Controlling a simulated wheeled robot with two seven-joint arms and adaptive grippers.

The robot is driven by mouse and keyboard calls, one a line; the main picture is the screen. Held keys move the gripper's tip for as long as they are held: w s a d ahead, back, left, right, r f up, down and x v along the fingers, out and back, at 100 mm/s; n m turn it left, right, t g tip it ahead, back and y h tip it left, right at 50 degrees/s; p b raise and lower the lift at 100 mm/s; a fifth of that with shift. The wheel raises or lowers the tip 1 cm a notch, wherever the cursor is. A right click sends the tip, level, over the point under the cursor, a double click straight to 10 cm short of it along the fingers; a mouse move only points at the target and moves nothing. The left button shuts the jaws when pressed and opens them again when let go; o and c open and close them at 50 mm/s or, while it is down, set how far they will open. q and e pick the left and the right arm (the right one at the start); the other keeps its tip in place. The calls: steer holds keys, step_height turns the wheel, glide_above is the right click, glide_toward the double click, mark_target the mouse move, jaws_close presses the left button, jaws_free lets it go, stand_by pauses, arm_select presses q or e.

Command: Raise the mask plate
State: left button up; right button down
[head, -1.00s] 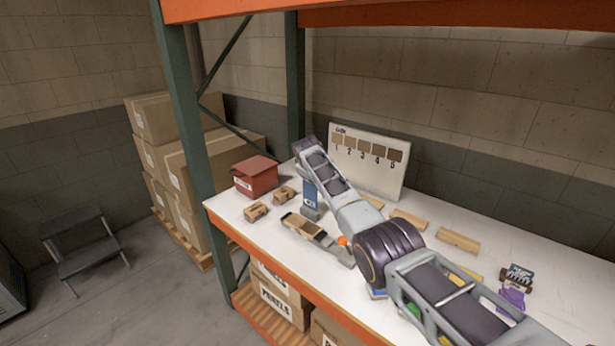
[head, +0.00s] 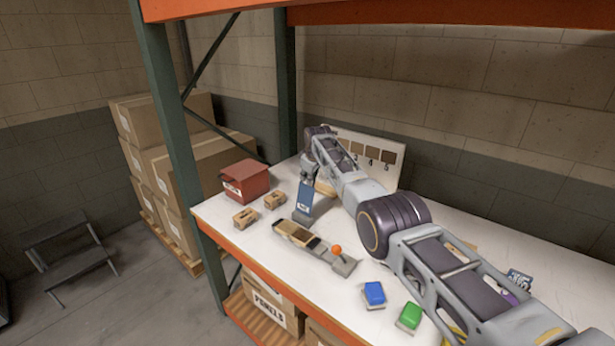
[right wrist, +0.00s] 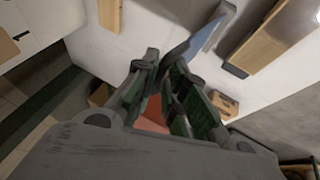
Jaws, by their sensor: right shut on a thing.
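A blue plate (head: 305,196) with a white label stands upright by a grey piece (head: 323,208) near the table's left part. My right gripper (head: 309,176) is at its top edge, reaching down from above, shut on it. In the right wrist view the fingers (right wrist: 165,66) close on a thin blue-grey plate (right wrist: 203,36) that points away from them. I cannot tell whether the plate's lower edge touches the grey piece. My left gripper is not in view.
A grey holder with tan samples and an orange knob (head: 337,250) lies in front. A red box (head: 245,181), two small tan blocks (head: 275,200), a blue block (head: 374,293) and a green block (head: 410,317) stand around. A numbered board (head: 385,160) is behind my right arm.

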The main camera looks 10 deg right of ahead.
steer(key=shift+s+d+f, duration=0.15)
steer(key=shift+d+f, duration=0.15)
steer(key=shift+f, duration=0.3)
steer(key=c, duration=1.6)
jaws_free()
steer(key=shift+o, duration=0.2)
steer(key=shift+w, duration=0.25)
steer(key=shift+d+r, duration=0.1)
steer(key=shift+r, duration=0.1)
steer(key=shift+r, duration=0.15)
steer(key=v, duration=1.1)
steer(key=shift+s+a+r, duration=0.15)
steer(key=shift+a+r, duration=0.1)
steer(key=shift+r, duration=0.05)
steer(key=shift+f, duration=0.1)
